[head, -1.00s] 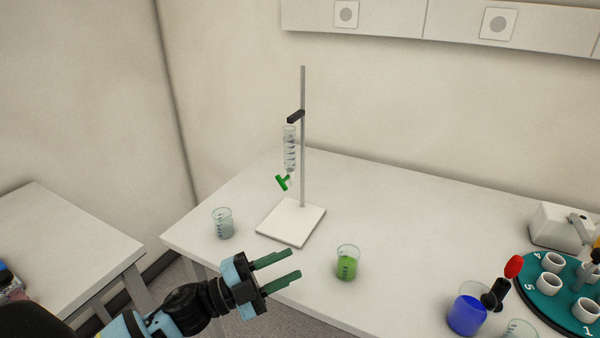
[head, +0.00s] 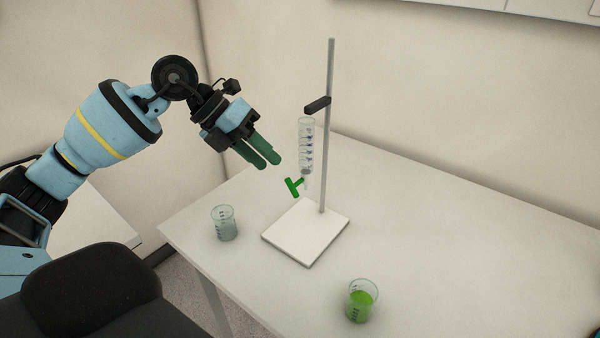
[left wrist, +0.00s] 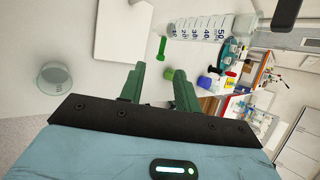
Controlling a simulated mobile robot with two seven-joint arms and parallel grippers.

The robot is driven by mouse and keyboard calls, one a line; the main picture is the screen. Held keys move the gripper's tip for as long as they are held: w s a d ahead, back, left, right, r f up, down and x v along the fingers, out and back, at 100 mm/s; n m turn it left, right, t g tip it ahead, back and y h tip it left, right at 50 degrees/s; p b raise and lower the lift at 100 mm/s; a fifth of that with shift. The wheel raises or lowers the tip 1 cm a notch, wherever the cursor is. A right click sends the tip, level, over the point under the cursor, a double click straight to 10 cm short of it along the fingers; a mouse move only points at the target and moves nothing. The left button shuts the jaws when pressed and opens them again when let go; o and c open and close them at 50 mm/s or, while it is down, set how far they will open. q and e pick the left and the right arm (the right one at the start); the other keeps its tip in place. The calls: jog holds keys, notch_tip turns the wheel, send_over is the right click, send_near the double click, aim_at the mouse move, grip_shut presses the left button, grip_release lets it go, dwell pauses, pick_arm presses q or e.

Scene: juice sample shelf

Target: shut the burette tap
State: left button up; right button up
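The burette (head: 306,140) hangs upright from a dark clamp (head: 317,105) on the metal stand rod (head: 327,150). Its green T-shaped tap (head: 294,187) is at the lower end, with the handle slanted. The tap also shows in the left wrist view (left wrist: 162,47), beyond the fingers, with the marked burette tube (left wrist: 196,28) beside it. My left gripper (head: 269,164) is open and empty, up and to the left of the tap in the head view, not touching it. Its two green fingers stand apart in the left wrist view (left wrist: 158,85). My right gripper is not in view.
The white stand base (head: 306,233) rests on the white table (head: 440,230). An empty-looking beaker (head: 223,223) stands left of the base, near the table's edge. A beaker with green liquid (head: 361,301) stands at the front right. The table's right part is clear in the head view.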

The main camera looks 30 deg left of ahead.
aim_at(288, 186)
pick_arm(q)
jog(key=x, duration=0.7)
jog(key=shift+d+f+p, duration=0.3)
grip_shut()
